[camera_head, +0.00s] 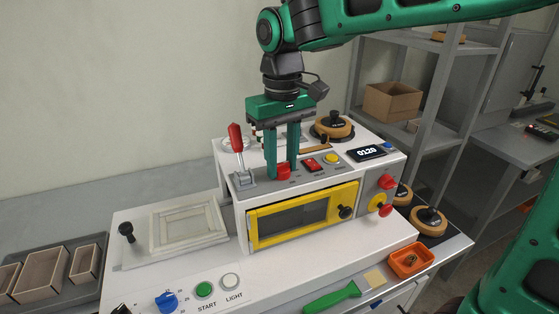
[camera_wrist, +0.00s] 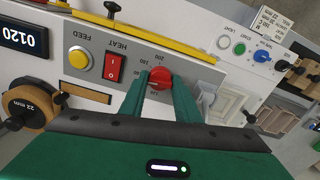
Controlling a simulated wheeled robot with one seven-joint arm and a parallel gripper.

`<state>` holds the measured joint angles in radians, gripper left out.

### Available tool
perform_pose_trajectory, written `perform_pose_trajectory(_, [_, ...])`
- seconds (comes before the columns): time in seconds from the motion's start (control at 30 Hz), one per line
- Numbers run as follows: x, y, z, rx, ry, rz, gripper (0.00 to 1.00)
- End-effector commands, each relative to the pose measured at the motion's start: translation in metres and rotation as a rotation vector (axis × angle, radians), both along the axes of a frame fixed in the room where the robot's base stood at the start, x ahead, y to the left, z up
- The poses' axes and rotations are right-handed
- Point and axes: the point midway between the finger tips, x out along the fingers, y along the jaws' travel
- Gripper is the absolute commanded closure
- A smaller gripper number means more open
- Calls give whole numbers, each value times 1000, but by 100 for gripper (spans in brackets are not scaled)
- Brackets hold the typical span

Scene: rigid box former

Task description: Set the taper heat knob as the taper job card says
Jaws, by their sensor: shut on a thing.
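My gripper (camera_wrist: 161,83) is shut on this knob, one green finger on each side. In the head view my gripper (camera_head: 282,174) points straight down, and the red knob (camera_head: 284,170) shows between its fingers. I cannot tell the knob's exact setting. A small white card (camera_wrist: 271,21) with printed text shows at the top right of the wrist view; its text is too small to read surely.
Near the knob are a red rocker switch (camera_wrist: 114,68), a yellow button (camera_wrist: 79,59) and a display (camera_wrist: 24,38) reading 0120. A red-handled lever (camera_head: 236,138) stands close left of my gripper. A blue knob (camera_head: 166,301) and green START button (camera_head: 204,289) are in front.

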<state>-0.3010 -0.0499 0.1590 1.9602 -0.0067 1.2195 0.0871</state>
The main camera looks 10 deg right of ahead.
Motion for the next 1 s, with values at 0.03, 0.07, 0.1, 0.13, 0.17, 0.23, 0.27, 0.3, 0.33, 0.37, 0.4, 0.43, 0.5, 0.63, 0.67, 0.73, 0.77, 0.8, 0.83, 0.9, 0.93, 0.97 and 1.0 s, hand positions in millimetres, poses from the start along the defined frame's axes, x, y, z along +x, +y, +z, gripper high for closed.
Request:
perform_pose_trajectory(0.03, [3,0,2,4,-9,-8,93])
perform_pose_trajectory(0.07, [3,0,2,4,-9,-9,93])
perform_pose_trajectory(0.1, [3,0,2,3,-8,-10,93])
perform_pose_trajectory(0.13, [3,0,2,3,-8,-10,93])
perform_pose_trajectory(0.17, [3,0,2,3,-8,-10,93])
perform_pose_trajectory(0.23, [3,0,2,3,-8,-10,93])
perform_pose_trajectory(0.27, [3,0,2,3,-8,-10,93])
perform_pose_trajectory(0.3, [3,0,2,3,-8,-10,93])
perform_pose_trajectory(0.33, [3,0,2,3,-8,-10,93])
perform_pose_trajectory(0.37, [3,0,2,3,-8,-10,93])
perform_pose_trajectory(0.4, [3,0,2,3,-8,-10,68])
perform_pose_trajectory(0.43, [3,0,2,3,-8,-9,61])
perform_pose_trajectory(0.5, [2,0,2,3,-7,-8,52])
perform_pose_trajectory(0.63, [1,0,1,2,-5,-7,52])
perform_pose_trajectory(0.67, [1,0,1,1,-4,-6,52])
perform_pose_trajectory(0.73, [1,0,1,1,-3,-6,52])
perform_pose_trajectory(0.77, [1,0,1,1,-3,-6,52])
perform_pose_trajectory(0.8, [1,0,2,1,-3,-6,52])
perform_pose_trajectory(0.83, [1,0,4,1,-3,-5,52])
perform_pose_trajectory(0.9, [1,0,9,1,-3,-6,52])
perform_pose_trajectory(0.93, [1,0,13,1,-4,-6,52])
perform_pose_trajectory(0.97, [1,0,17,2,-5,-6,52])
perform_pose_trajectory(1.0, [2,0,23,2,-5,-6,52])
